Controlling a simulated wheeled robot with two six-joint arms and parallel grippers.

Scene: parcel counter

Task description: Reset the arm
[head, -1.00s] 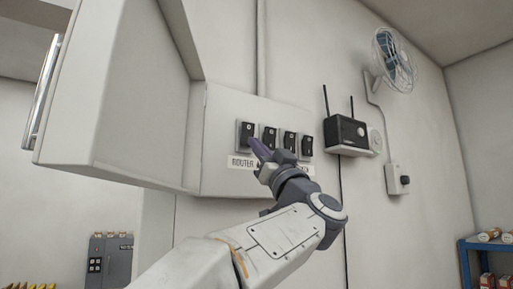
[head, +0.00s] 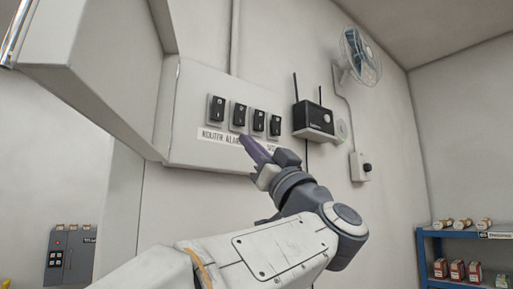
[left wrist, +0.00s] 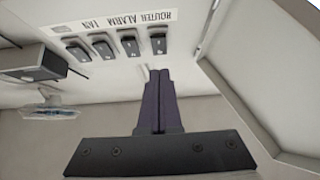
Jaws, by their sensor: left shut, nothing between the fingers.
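My left gripper (head: 243,138) is shut and empty. In the head view its dark purple fingers point up and left, overlapping the label strip (head: 212,135) below the switches. In the left wrist view the two fingers (left wrist: 158,74) lie side by side, with the router switch (left wrist: 158,43) just beyond their tips and a visible gap between. A row of several dark rocker switches (head: 238,116) sits on the white wall panel (head: 190,100). The label reads ROUTER and ALARM, partly hidden by the gripper; the wrist view also shows FAN. My right gripper is not in view.
An open white cabinet door (head: 75,60) juts out left of the panel. A black router (head: 313,120) with two antennas, a wall fan (head: 360,57) and a knob box (head: 361,167) are to the right. A blue shelf (head: 432,245) with goods stands lower right.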

